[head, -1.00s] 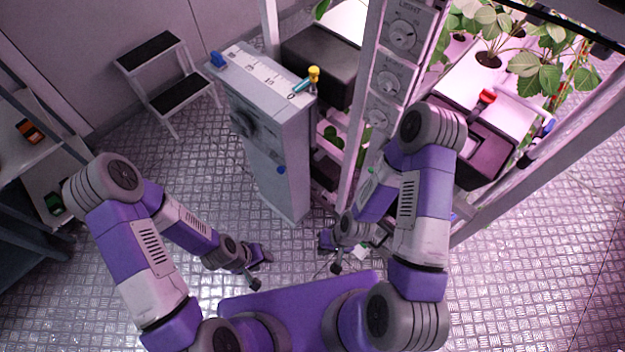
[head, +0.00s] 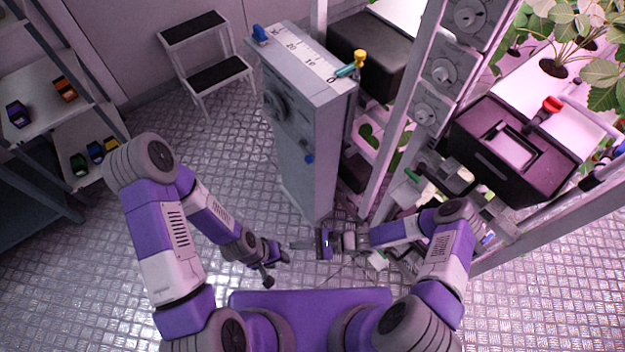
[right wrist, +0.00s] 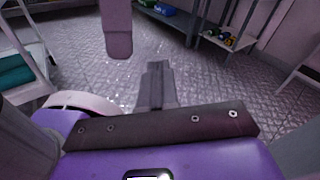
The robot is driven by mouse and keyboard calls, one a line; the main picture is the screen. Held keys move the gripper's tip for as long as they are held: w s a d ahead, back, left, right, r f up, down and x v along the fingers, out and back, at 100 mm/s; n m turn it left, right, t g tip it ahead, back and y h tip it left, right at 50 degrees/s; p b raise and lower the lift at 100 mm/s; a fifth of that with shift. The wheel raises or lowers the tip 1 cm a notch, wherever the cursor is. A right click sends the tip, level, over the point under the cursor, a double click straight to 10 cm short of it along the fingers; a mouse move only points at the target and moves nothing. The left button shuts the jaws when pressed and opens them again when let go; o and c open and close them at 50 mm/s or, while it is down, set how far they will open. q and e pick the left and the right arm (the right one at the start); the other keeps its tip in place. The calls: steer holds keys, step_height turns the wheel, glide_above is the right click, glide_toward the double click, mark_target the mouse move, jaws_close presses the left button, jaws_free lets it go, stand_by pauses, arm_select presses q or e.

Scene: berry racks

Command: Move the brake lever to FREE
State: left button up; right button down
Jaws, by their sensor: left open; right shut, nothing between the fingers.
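I cannot make out a FREE mark or tell for sure which part is the brake lever. A red handle (head: 552,104) stands on a black box on the rack at the right. My right gripper (head: 302,245) is shut and empty, low in front of the cabinet's foot, pointing left. Its fingers also show in the right wrist view (right wrist: 156,85). My left gripper (head: 276,264) is open and empty, low and left of it.
The cabinet's top carries a scale, a blue block (head: 260,34) and a yellow-tipped teal handle (head: 351,66). Dials (head: 441,74) line a rack post at the right. A step stool (head: 208,62) stands behind left; shelves (head: 62,125) are at far left. The floor between is clear.

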arm_select(q)
step_height(320, 180, down, 6)
steer(key=b, duration=0.5)
steer(key=shift+f, duration=0.25)
arm_select(e)
steer(key=w+d+f+m+t+h, duration=0.2)
steer(key=w+d+m+t, duration=0.3)
steer(key=w+m+t, duration=0.2)
steer(key=w+d+f+m+t+h, duration=0.1)
steer(key=w+d+m+t, duration=0.4)
steer(key=t, duration=0.7)
steer(key=w+m+h, duration=0.1)
steer(key=w+m, duration=0.1)
steer(key=m, duration=0.1)
steer(key=shift+w+d+f, duration=0.35)
steer(key=shift+w+f, duration=0.05)
arm_select(q)
steer(key=shift+f+b, duration=1)
steer(key=shift+f, duration=0.05)
arm_select(e)
steer(key=w+a+r, duration=0.5)
steer(key=w+r, duration=0.3)
steer(key=shift+w+a, duration=0.25)
steer(key=shift+w, duration=0.1)
steer(key=shift+r, duration=0.1)
